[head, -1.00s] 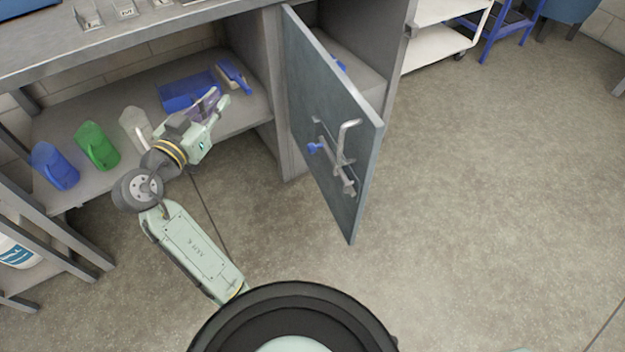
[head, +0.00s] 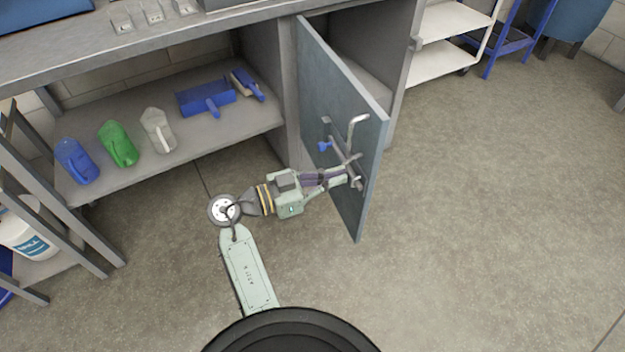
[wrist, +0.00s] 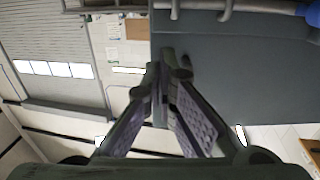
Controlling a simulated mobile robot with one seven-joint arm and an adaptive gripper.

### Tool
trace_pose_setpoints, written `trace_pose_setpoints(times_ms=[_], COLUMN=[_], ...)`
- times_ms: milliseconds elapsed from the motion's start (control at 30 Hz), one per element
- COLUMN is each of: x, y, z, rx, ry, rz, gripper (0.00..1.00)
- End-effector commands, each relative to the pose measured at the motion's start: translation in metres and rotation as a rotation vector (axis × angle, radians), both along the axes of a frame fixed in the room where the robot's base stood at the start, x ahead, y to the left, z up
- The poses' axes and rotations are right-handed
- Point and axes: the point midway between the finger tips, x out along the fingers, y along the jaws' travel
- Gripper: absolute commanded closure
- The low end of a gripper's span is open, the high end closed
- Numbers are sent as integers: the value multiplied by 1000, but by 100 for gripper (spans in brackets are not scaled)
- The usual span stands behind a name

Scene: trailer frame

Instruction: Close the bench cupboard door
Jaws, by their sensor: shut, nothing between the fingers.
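The bench cupboard door (head: 338,110) is a grey-blue panel that stands wide open, swung out from the bench towards me. A metal handle (head: 356,135) and a latch bar with a blue knob (head: 324,146) are on its left face. The door also fills the upper right of the wrist view (wrist: 225,75). My gripper (head: 348,176) is shut and empty, with its tips at the lower part of the door's handle side, just below the latch. In the wrist view my fingertips (wrist: 165,75) meet beside the door's edge. I cannot tell whether they touch it.
The open shelf left of the cupboard holds blue (head: 77,160), green (head: 118,144) and clear (head: 158,130) scoops and a blue dustpan (head: 207,97). A white trolley (head: 450,45) stands behind right. The floor right of the door is clear.

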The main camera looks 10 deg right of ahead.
Motion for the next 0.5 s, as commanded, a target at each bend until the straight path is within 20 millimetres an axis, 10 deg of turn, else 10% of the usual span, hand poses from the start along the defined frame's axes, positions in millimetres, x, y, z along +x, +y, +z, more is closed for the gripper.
trace_pose_setpoints(times_ms=[500], x=[9], y=[-52], z=[0], rx=[0], ry=[1], rz=[1], gripper=[100])
